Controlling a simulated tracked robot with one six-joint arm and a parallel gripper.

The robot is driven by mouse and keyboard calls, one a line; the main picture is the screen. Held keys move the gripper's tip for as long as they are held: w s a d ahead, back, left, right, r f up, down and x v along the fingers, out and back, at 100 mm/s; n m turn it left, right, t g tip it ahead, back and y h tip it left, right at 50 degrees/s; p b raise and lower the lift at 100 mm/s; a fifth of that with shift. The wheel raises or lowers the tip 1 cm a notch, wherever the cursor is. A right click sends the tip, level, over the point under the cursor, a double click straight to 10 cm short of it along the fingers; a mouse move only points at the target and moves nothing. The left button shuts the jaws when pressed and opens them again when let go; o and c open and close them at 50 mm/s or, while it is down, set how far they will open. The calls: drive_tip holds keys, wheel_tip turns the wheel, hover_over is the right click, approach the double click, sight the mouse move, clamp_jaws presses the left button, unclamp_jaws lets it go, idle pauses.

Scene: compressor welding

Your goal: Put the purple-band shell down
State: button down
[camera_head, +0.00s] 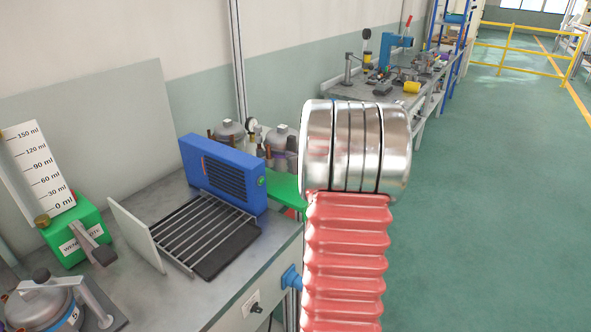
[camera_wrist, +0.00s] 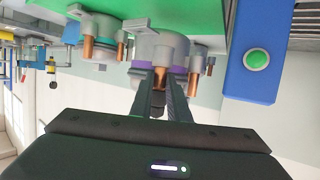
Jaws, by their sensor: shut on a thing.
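The purple-band shell (camera_wrist: 160,48) is a grey metal dome with a purple band and copper pipe stubs, in the middle of the wrist view. My gripper (camera_wrist: 160,90) is shut on it, its dark fingers closed at a copper stub. The wrist picture is upside down, with the green surface (camera_wrist: 215,15) at the top, close to the shell's base; I cannot tell whether they touch. In the head view a shell (camera_head: 282,140) shows beside my arm above the green surface (camera_head: 287,188); the gripper is hidden there by my arm.
Another grey shell (camera_head: 228,132) stands to the left, behind a blue box (camera_head: 225,172) with a green button. A wire rack (camera_head: 205,232) and a green box (camera_head: 75,235) are on the near bench. A farther bench (camera_head: 350,95) holds tools. The green floor at right is clear.

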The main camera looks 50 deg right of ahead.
drive_tip(key=shift+f, duration=0.8)
drive_tip(key=shift+f, duration=1.8)
drive_tip(key=c, duration=1.7)
unclamp_jaws()
drive_tip(key=shift+f, duration=0.1)
drive_tip(key=shift+v, duration=6.05)
